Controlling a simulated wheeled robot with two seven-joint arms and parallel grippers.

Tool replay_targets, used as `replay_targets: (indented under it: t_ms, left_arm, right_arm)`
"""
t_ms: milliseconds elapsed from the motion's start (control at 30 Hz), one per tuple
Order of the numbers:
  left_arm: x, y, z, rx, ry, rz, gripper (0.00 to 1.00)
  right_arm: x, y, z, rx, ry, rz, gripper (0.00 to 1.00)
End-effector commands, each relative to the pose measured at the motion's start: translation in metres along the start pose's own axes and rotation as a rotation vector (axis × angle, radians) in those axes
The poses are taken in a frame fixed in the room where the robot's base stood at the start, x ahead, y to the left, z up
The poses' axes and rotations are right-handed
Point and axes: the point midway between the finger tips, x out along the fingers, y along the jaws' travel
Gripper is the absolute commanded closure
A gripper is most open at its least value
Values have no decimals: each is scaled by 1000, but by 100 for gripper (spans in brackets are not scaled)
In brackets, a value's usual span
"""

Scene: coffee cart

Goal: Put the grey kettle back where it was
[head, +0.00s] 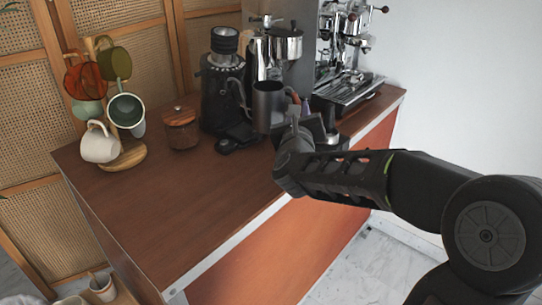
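The grey kettle (268,106) is upright near the back of the brown counter, with its thin spout on the left. My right gripper (296,118) is at the kettle's right side, where its handle would be, and appears shut on it. The fingertips are small and partly hidden, and the handle is mostly covered by the gripper. The kettle's base seems to be above the counter top, but the gap is hard to judge. My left gripper is not in view.
A black grinder (218,88) and a small black device (236,138) are left of the kettle. Espresso machines (348,72) stand behind and right. A wooden jar (181,128) and mug tree (127,155) are farther left. The front left counter (185,210) is clear.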

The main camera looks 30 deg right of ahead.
Motion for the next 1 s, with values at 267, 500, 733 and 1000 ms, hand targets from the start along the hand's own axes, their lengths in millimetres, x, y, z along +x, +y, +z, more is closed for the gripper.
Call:
replay_targets:
  t_ms: [267, 500, 733, 1000]
  left_arm:
    - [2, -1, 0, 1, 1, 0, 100]
    - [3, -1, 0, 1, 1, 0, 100]
    - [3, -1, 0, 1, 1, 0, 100]
    - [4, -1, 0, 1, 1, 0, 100]
  right_arm:
    - [1, 12, -33, -2, 2, 0, 100]
    - [0, 21, -57, 0, -2, -1, 100]
    - [0, 21, -57, 1, -3, -2, 100]
    - [0, 30, -82, 0, 1, 0, 100]
